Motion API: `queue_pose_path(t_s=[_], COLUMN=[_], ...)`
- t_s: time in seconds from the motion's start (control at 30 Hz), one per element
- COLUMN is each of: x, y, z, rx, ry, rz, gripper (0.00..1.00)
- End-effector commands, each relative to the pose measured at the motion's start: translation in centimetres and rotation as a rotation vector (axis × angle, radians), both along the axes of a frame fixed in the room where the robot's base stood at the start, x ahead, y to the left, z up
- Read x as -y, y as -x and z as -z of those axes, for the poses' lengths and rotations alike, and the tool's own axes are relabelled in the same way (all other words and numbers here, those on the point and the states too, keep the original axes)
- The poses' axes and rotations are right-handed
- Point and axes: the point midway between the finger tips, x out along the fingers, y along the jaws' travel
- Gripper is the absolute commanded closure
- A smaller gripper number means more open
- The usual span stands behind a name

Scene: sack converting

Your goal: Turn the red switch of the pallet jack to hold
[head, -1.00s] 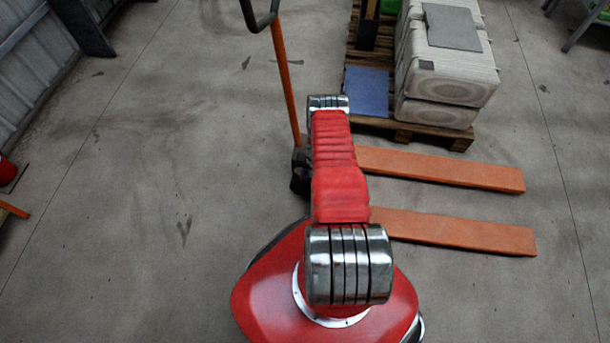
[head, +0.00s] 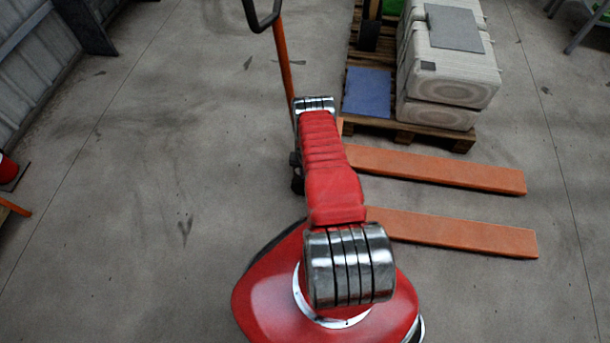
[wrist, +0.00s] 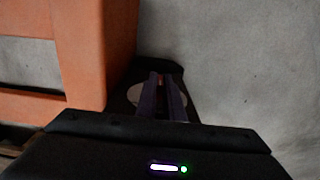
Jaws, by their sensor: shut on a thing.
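The orange pallet jack shows in the head view, with its two forks (head: 450,229) pointing right and its upright handle (head: 284,75) behind my arm. In the wrist view its orange body (wrist: 95,50) fills the left side. My gripper (wrist: 162,80) is in the wrist view, its dark fingers close together over a pale round plate (wrist: 138,95) on a dark mount beside the orange body. A narrow reddish strip, the red switch (wrist: 160,84), shows between the fingers, mostly hidden and dim. I cannot read its setting. My red arm hides the gripper and switch in the head view.
A wooden pallet (head: 410,132) with pale stacked sacks (head: 450,60) and a blue sheet (head: 368,92) stands beyond the forks. A corrugated wall (head: 30,60) is at the left.

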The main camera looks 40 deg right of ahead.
Motion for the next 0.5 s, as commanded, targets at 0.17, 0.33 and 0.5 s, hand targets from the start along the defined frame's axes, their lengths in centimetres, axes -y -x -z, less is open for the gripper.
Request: queue_pose_path(t_s=[0.17,0.33,0.5], x=[0.07,0.06,0.05], y=[0.09,0.09,0.1], z=[0.05,0.04,0.04], rx=[-0.005,-0.005,-0.005], ry=[0.004,0.004,0.003], rz=[0.001,0.001,0.001], gripper=[1.0,1.0,0.89])
